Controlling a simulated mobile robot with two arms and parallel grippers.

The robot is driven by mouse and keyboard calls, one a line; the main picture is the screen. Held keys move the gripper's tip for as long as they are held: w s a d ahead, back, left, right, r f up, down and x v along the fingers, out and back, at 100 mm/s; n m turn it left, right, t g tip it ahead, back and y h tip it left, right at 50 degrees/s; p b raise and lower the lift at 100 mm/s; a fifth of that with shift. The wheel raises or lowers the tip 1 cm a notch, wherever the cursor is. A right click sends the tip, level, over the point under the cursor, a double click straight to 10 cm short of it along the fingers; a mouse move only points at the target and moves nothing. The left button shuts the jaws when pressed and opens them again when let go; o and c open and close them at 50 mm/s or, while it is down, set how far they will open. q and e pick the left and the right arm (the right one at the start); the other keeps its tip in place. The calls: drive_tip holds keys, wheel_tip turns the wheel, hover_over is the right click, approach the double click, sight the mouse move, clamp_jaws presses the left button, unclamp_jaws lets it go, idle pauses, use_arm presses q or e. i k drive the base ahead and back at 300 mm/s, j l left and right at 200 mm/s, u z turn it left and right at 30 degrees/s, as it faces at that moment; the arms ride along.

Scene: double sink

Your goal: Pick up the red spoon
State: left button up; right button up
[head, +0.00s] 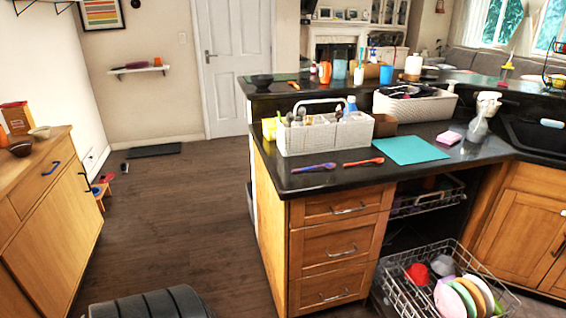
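A red, orange-toned utensil that looks like the red spoon (363,162) lies flat on the dark countertop (330,182), near its front edge. A blue-purple utensil (314,167) lies to its left, apart from it. A teal mat (410,150) lies just to the right of the red spoon. A white utensil caddy (322,136) stands behind both utensils and does not cover them. Neither of my grippers shows in the head view.
Wooden drawers (341,250) are below the counter. The dishwasher's lower rack (405,290), holding plates and bowls, is pulled out at the lower right. A spray bottle (482,118) stands near the sink. The wood floor (175,220) left of the counter is mostly clear.

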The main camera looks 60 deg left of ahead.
sight(379, 160)
drive_tip(key=u, duration=1.4)
